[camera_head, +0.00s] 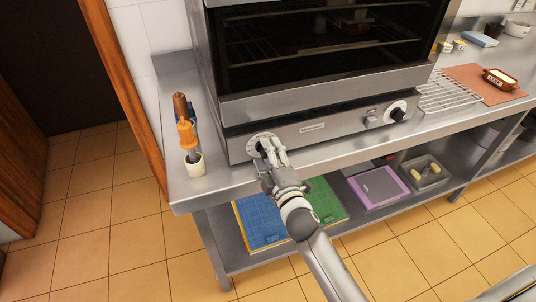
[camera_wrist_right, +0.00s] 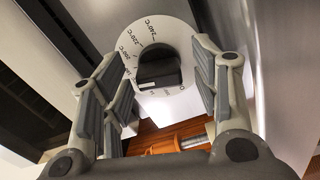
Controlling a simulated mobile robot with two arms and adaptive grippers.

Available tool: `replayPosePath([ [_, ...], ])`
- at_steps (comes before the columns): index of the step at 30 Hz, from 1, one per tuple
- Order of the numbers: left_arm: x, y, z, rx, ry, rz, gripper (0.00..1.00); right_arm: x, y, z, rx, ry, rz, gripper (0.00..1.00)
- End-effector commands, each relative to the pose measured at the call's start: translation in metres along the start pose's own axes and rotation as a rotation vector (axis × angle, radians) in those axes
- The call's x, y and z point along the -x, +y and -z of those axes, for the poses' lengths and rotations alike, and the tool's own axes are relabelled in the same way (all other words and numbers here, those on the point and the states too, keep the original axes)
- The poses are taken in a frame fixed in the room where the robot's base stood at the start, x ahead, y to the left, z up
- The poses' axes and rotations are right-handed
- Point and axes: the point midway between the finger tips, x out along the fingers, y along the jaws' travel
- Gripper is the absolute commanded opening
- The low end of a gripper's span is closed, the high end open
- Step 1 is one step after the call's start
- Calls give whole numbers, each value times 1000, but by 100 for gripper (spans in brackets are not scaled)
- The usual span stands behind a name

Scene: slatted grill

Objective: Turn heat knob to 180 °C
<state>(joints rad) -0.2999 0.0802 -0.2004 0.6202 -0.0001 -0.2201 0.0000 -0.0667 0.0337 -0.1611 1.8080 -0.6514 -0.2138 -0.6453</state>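The heat knob is black on a white round dial with °C marks, at the left end of the oven's front panel (camera_head: 315,128). In the wrist view the heat knob (camera_wrist_right: 160,68) sits between my right gripper's fingers (camera_wrist_right: 158,88), with visible gaps on both sides. My right gripper (camera_head: 268,148) is open in front of the dial (camera_head: 252,142) and partly hides the knob in the head view. In the wrist view several dial numbers, such as 240 and 220, show upside down. The knob's exact setting is hard to tell. My left gripper is not in view.
Another black knob (camera_head: 398,112) is at the panel's right. A wire rack (camera_head: 448,92) lies right of the oven. Boards (camera_head: 262,222) lie on the lower shelf.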

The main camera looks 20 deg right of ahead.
Motion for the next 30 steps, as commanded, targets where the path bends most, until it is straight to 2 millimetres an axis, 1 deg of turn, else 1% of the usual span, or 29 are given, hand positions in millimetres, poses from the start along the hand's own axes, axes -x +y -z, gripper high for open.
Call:
replayPosePath([
  [7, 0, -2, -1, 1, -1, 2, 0, 0, 1, 0, 0, 1, -2, 57],
  [11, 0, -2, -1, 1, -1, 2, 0, 6, 0, 0, 0, 0, 0, 57],
  [14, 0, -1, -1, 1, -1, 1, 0, 18, 0, 0, 0, 0, 0, 57],
  [24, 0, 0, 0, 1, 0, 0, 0, 78, -1, 0, -1, -1, 2, 57],
  [30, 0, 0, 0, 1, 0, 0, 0, 106, 0, 0, -1, -1, 1, 57],
])
